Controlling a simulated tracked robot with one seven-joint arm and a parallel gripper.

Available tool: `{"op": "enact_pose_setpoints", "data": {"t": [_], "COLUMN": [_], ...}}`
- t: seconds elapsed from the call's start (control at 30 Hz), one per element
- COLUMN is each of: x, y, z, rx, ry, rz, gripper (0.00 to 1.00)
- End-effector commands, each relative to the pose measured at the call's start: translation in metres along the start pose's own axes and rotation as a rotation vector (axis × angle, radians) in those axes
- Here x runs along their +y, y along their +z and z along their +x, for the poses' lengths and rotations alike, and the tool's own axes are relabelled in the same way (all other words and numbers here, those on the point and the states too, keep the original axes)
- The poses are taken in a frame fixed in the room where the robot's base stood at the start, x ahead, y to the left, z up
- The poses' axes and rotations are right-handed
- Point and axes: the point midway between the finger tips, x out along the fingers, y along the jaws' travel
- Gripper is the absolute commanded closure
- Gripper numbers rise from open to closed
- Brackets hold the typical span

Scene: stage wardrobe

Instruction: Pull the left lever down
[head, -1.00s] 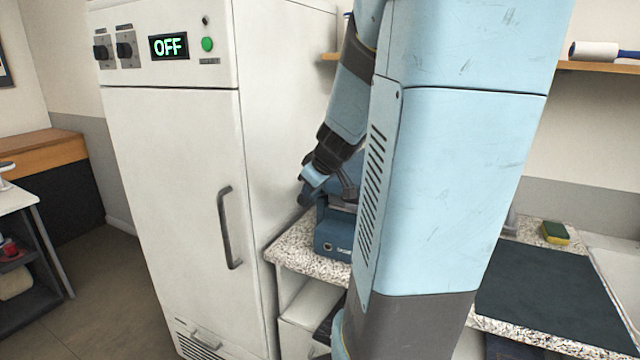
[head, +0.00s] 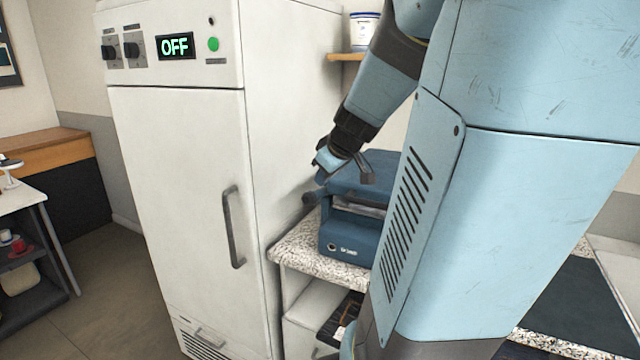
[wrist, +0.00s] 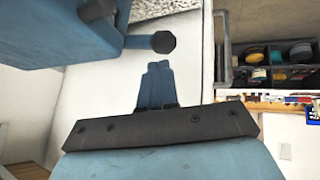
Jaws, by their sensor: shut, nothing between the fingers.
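A blue machine (head: 352,238) stands on the speckled counter beside the tall white cabinet. A dark round knob (head: 312,197) sticks out at its left side; I take it for the end of a lever. My gripper (head: 326,165) is just above this knob in the head view, shut and empty. In the wrist view my shut fingers (wrist: 156,72) point toward a dark knob (wrist: 163,42) on a blue stem from the machine (wrist: 65,30), with a small gap visible. A second dark part (wrist: 97,8) shows at the top. I cannot tell which lever is which; my arm hides part of the machine.
The tall white cabinet (head: 180,190) with an OFF display stands close on the left. The speckled counter (head: 295,250) has an open compartment below with a dark tray (head: 340,318). The wrist view shows an organiser (wrist: 275,60) with several small items at right.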

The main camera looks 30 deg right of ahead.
Motion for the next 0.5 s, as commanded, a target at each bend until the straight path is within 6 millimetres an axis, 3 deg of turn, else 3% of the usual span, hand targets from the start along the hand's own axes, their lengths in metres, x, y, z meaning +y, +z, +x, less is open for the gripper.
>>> {"op": "enact_pose_setpoints", "data": {"t": [0.5], "x": [-0.028], "y": [0.011], "z": [-0.056], "rx": [0.004], "ry": [0.002], "rz": [-0.002], "gripper": [1.00]}}
